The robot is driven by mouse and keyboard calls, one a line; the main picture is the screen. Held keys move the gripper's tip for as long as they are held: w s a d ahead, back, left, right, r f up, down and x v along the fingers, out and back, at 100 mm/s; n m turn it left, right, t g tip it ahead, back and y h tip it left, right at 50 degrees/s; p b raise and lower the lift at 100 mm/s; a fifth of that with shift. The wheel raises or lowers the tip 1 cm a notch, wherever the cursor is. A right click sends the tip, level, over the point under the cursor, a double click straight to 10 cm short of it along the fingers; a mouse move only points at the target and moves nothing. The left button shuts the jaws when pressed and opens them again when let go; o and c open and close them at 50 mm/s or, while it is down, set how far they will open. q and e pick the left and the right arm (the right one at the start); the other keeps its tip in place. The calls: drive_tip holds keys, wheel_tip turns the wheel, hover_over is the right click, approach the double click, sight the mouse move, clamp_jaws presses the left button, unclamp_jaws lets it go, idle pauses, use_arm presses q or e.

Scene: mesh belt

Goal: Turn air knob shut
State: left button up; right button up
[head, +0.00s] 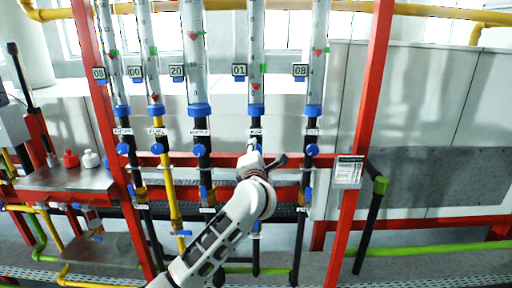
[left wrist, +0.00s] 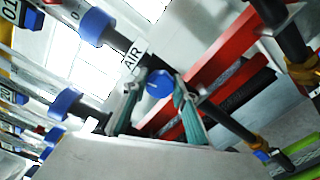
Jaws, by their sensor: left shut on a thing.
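The air knob (left wrist: 160,83) is a round blue knob below a white tag reading AIR (left wrist: 134,58) in the left wrist view. My left gripper (left wrist: 156,90) has one finger on each side of it and is shut on it. In the head view my left gripper (head: 253,154) reaches up to the pipe under the tube marked 01 (head: 239,70) and hides the knob there. How far the knob is turned is hard to tell. My right gripper is not in view.
Similar blue knobs sit on neighbouring pipes, one to the left (head: 199,150) and one to the right (head: 312,150). A metal shelf (head: 62,180) with small bottles is at the left.

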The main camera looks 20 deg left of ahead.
use_arm(q)
drive_tip(key=shift+m, duration=1.5)
drive_tip(key=o, duration=1.1)
drive_tip(key=v, duration=1.2)
